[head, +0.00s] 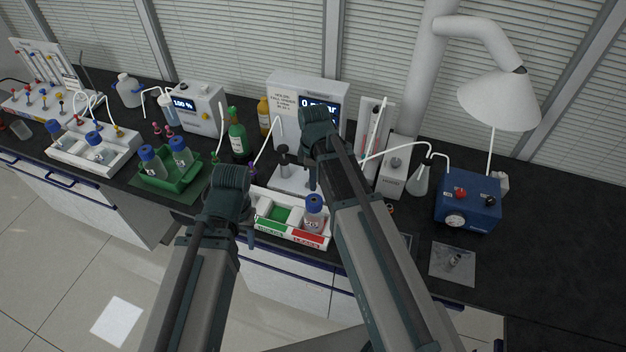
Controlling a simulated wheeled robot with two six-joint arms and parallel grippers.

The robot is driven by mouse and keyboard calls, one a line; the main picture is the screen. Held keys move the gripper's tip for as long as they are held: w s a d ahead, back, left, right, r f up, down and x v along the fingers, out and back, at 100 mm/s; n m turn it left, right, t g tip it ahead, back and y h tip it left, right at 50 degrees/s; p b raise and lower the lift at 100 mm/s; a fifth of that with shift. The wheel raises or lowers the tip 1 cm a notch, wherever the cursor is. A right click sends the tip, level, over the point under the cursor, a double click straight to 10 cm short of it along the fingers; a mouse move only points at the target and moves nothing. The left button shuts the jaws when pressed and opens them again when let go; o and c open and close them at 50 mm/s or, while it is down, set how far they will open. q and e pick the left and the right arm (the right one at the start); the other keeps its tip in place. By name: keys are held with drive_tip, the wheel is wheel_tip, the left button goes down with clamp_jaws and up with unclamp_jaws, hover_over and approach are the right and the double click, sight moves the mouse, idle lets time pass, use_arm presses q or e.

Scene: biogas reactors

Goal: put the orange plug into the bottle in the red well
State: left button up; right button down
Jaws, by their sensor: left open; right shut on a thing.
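A white two-well tray (289,237) stands near the bench's front edge, with a green well (279,215) on its left and a red-labelled well on its right. A clear bottle (313,219) with a blue top stands upright in the red well. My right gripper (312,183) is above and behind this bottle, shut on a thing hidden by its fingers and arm. I cannot make out the orange plug. My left gripper (248,222) is open at the tray's left end; its fingers are mostly hidden behind its wrist.
A green tray (165,183) with blue-topped bottles and a white rack (73,153) stand to the left. A display box (295,88) and a green bottle (237,136) stand behind. A blue pump box (468,207) and a flask (420,183) are right. The far-right bench is clear.

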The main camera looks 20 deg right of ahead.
drive_tip(key=shift+f+b, duration=2.2)
drive_tip(key=shift+f, duration=0.15)
drive_tip(key=shift+f+b, duration=0.9)
idle(0.3)
drive_tip(key=c, duration=0.7)
unclamp_jaws()
wheel_tip(320, 180, up, 14)
drive_tip(key=p, duration=1.4)
drive_tip(key=shift+f, duration=0.1)
